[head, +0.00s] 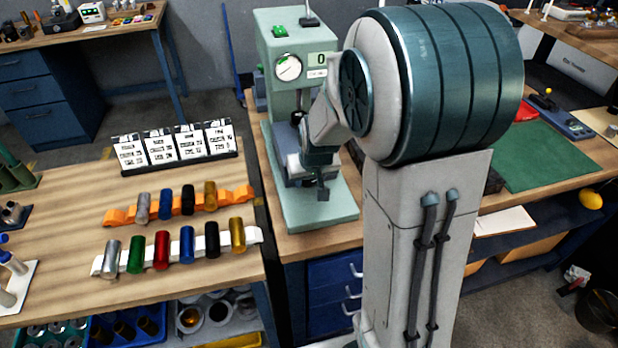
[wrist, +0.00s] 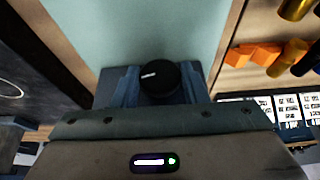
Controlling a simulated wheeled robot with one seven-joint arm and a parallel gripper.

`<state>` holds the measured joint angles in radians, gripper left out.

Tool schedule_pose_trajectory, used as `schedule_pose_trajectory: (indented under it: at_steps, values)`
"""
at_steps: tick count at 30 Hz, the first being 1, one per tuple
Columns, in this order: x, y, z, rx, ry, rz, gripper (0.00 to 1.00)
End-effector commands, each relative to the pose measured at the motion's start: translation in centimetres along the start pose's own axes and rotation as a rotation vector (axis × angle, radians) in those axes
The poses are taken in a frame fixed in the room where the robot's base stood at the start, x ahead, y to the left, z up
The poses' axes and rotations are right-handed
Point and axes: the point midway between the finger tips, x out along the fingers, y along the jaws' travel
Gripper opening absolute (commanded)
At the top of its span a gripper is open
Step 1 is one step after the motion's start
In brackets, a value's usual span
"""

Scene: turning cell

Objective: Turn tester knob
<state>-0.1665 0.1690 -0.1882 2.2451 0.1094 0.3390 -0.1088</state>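The tester is a pale green machine (head: 265,50) with a round dial, a small display reading 0 and a base plate. It stands on the wooden bench behind my arm. The tester knob (wrist: 160,78) is a round black knob with a short white mark, seen in the wrist view. My gripper (wrist: 160,88) has one blue finger on each side of the knob, with no visible gap at its edges. In the head view my gripper (head: 319,190) is low in front of the tester column, above the base plate. The knob is not clearly visible there.
An orange rack (head: 118,216) and a white rack (head: 255,235) with coloured cylinders stand on the left table, before a row of cards (head: 160,150). A green mat (head: 550,155) lies on the right of the bench. My arm hides part of the bench.

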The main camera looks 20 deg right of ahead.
Motion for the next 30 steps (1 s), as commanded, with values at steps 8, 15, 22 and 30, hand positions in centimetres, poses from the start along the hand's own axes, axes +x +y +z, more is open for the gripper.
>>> schedule_pose_trajectory:
  at_steps: [8,15,22,30]
  values:
    - [0.65,0.38,0.25,0.029,-0.003,-0.038,0.17]
    - [0.50,0.44,0.26,0.054,-0.003,-0.105,0.17]
    - [0.07,0.28,0.11,0.054,-0.001,-0.128,0.17]
    - [0.01,0.21,0.08,0.052,-0.001,-0.128,0.51]
